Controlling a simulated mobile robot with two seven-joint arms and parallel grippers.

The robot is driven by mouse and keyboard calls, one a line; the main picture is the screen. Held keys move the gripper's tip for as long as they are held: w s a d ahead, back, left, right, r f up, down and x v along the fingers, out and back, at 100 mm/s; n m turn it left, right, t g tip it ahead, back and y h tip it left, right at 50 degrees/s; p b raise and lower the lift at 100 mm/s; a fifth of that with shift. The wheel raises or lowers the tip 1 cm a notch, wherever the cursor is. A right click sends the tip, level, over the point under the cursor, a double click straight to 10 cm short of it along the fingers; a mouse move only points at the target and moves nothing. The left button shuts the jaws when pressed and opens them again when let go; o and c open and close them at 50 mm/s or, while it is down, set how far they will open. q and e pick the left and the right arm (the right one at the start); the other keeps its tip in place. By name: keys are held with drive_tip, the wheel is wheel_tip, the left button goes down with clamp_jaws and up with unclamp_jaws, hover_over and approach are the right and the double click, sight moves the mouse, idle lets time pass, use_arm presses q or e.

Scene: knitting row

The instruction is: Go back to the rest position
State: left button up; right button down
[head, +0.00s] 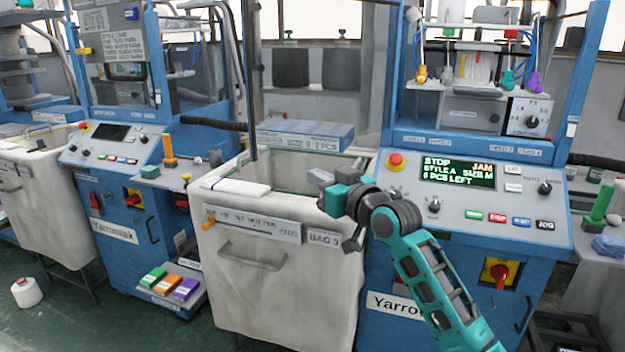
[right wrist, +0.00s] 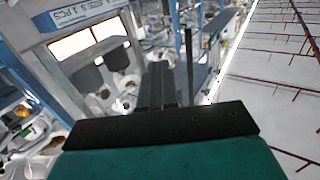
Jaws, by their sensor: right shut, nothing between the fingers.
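My right arm, teal and dark grey, comes in from the lower right in the head view. Its gripper (head: 318,178) is raised over the right rim of the white bin (head: 255,278), in front of the knitting machine's control panel (head: 480,205). The gripper is shut and empty. In the right wrist view its dark fingers (right wrist: 163,85) lie together with nothing between them. My left gripper is not in the head view.
A blue-and-white box (head: 303,133) lies across the back of the bin. A red stop button (head: 396,160) sits close right of my gripper. A second machine (head: 112,150) stands to the left, with a pedal-like tray of coloured blocks (head: 170,287) below it.

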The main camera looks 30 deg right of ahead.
drive_tip(key=shift+s, duration=0.2)
drive_tip(key=s+a+f+g, duration=0.1)
drive_tip(key=s+a+f, duration=0.2)
drive_tip(key=f, duration=0.5)
drive_tip(key=s+a+f+g, duration=0.2)
drive_tip(key=s+f, duration=0.1)
drive_tip(key=f, duration=0.4)
drive_tip(key=s+a+f+g, duration=0.1)
drive_tip(key=s+a+f, duration=0.25)
drive_tip(key=f, duration=0.45)
drive_tip(key=s+a+f+g, duration=0.1)
drive_tip(key=s+a+f, duration=0.1)
drive_tip(key=s+f, duration=0.2)
drive_tip(key=s+a+f+n+g, duration=0.1)
drive_tip(key=s+a+f, duration=0.1)
drive_tip(key=s+f, duration=0.2)
drive_tip(key=s+a+f+g, duration=0.1)
drive_tip(key=s+a+f, duration=0.2)
drive_tip(key=s, duration=0.6)
drive_tip(key=shift+s+f, duration=0.25)
drive_tip(key=shift+f, duration=0.6)
